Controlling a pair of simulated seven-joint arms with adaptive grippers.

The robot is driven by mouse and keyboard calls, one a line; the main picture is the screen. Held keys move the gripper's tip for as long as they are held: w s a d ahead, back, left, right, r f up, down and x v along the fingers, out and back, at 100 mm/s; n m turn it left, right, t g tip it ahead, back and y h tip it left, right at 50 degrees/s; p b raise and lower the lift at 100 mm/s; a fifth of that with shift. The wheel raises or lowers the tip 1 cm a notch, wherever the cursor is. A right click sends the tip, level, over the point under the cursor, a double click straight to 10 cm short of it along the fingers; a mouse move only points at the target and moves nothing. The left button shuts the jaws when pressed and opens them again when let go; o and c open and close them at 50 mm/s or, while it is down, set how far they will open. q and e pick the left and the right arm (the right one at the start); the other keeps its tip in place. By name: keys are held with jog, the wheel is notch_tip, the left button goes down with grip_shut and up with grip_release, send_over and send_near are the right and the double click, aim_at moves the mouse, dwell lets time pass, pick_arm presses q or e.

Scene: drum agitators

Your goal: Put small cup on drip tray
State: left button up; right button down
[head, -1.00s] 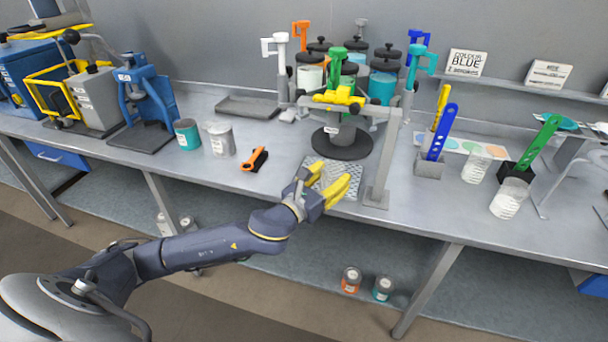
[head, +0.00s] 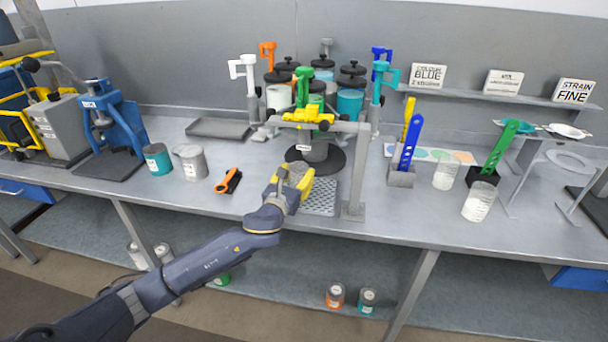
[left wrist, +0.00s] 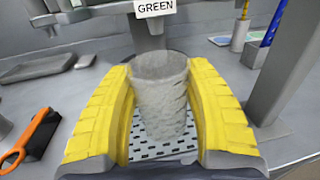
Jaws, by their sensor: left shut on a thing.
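The small cup (left wrist: 160,92) is grey, translucent and upright between the yellow fingers of my left gripper (left wrist: 162,105). The fingers are shut on its sides. In the head view my left gripper (head: 291,184) is at the dispenser stand, and the cup (head: 297,171) is partly hidden by the fingers. The drip tray (head: 322,198) is a perforated metal plate under the stand. It also shows below the cup in the left wrist view (left wrist: 150,150). I cannot tell whether the cup's base touches it. My right gripper is not in view.
The stand's grey post (head: 354,180) rises close to the right of the gripper. Behind are a dark round turntable (head: 330,160) and a green pump (head: 303,88). An orange-handled tool (head: 228,181) lies to the left. Clear cups (head: 480,201) stand to the right.

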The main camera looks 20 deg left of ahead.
aim_at(301, 169)
pick_arm(q)
jog(key=w, duration=0.5)
jog(key=shift+w+d, duration=0.15)
jog(key=shift+w, duration=0.05)
jog(key=shift+f, duration=1.75)
jog(key=shift+f, duration=0.1)
jog(key=o, duration=0.8)
jog(key=shift+s, duration=0.35)
jog(key=s, duration=1.1)
jog(key=shift+s+a, duration=0.15)
jog(key=shift+a, duration=0.25)
